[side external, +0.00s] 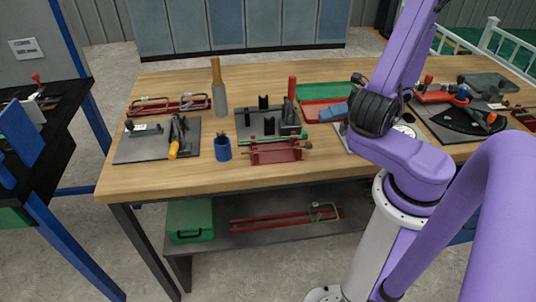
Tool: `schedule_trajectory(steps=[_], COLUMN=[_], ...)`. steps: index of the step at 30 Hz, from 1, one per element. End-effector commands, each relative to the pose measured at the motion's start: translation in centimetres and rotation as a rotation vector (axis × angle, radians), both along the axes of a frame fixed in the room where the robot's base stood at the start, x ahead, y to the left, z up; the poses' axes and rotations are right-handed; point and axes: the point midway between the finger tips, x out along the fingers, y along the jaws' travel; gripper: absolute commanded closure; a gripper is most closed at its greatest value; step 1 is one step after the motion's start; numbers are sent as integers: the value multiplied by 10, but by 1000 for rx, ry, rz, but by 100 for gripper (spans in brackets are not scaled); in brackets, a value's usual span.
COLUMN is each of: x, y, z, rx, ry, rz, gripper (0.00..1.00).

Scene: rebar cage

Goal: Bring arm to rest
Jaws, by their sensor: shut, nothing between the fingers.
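My purple arm (405,163) stands at the right of the side external view, in front of the workbench. Its base column is grey, and a purple link rises from a dark joint past the top edge of the picture. Another thick purple link fills the lower right corner. My gripper is not in view, so its place relative to the bench cannot be told. My arm hides part of the right half of the bench.
The wooden workbench (130,187) holds a dark plate with a yellow-handled tool (173,150), a blue cup (222,148), a grey cylinder with a wooden handle (219,98), a red clamp fixture (275,152) and a red tray (322,113). A green case (190,221) sits on the lower shelf.

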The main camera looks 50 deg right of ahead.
Motion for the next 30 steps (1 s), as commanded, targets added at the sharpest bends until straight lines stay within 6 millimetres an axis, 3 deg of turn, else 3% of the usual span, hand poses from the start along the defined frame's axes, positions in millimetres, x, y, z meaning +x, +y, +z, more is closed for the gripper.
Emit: schedule_trajectory(steps=[14,30], x=[-1,-11], y=[25,39], z=[-5,-7], rx=[-327,-586], ry=[-172,-548], rz=[649,1377], gripper=[100,100])
